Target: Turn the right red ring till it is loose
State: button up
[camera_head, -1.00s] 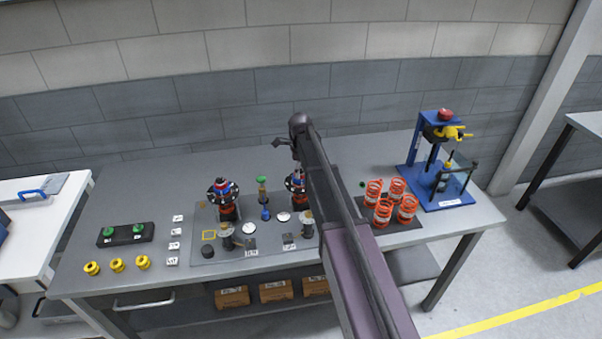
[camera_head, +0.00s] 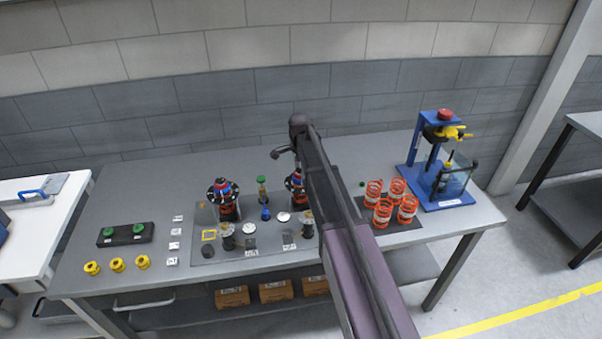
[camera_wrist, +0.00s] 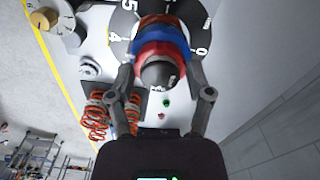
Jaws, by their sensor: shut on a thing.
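In the wrist view the right red ring (camera_wrist: 152,50) sits around a dark rounded shaft end, with a blue ring (camera_wrist: 155,35) behind it and a numbered dial disc (camera_wrist: 122,22) behind that. The fingers of my gripper (camera_wrist: 160,68) lie on both sides of the red ring, shut on it. In the head view the right dial unit (camera_head: 296,184) is partly hidden by my arm, and my fingertips are hidden there. A similar left dial unit (camera_head: 222,192) with red and blue rings stands apart from it.
Orange-red springs (camera_head: 382,212) stand on a dark mat right of my arm. A blue press stand (camera_head: 437,170) is at the table's right end. Small posts (camera_head: 228,237) stand in front of the dial units. Yellow knobs (camera_head: 117,265) and a black button box (camera_head: 126,234) are at left.

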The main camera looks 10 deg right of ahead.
jog(key=n, duration=0.3)
jog(key=shift+n, duration=0.3)
jog(key=o, duration=0.9)
jog(key=shift+r, duration=0.15)
notch_tip(320, 180, up, 7)
jog(key=p, duration=0.7)
